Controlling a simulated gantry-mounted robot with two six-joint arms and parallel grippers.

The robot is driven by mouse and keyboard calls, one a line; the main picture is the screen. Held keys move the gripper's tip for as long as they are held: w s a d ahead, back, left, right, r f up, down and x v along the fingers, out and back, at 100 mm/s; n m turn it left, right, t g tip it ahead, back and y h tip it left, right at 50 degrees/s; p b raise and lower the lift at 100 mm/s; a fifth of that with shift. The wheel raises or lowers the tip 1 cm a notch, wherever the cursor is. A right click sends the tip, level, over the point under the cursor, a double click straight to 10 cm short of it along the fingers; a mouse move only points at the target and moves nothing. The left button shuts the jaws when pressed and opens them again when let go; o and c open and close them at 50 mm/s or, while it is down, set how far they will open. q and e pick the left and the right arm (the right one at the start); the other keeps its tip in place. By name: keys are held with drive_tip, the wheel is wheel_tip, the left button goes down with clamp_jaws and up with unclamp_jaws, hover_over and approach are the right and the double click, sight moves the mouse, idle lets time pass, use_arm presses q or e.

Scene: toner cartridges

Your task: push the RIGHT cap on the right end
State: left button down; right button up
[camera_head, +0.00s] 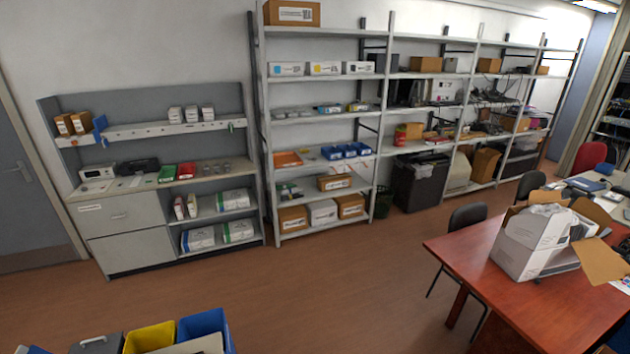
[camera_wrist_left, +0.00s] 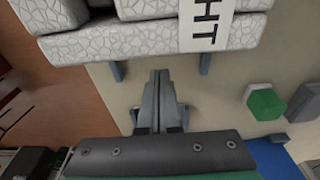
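In the left wrist view, grey-white pieces with a cracked pattern (camera_wrist_left: 110,40) fill the top. One carries a white label (camera_wrist_left: 208,22) on which the letters "HT" are readable; the rest is cut off. Two short blue-grey prongs stick out below these pieces. My left gripper (camera_wrist_left: 160,75) has its fingers together, with nothing seen between them. Its tips are just below the patterned pieces in the picture; I cannot tell whether they touch. No gripper and no clearly recognisable cap shows in the head view. My right gripper is in neither view.
In the left wrist view, a green-and-white hexagonal piece (camera_wrist_left: 265,103) and a grey block (camera_wrist_left: 302,103) lie right on a beige surface. The head view shows a workbench (camera_head: 120,225), shelving (camera_head: 325,230), a red table (camera_head: 470,255) and coloured bins (camera_head: 205,325); the middle floor is clear.

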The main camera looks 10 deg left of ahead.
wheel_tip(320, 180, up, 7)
drive_tip(key=p, duration=0.6)
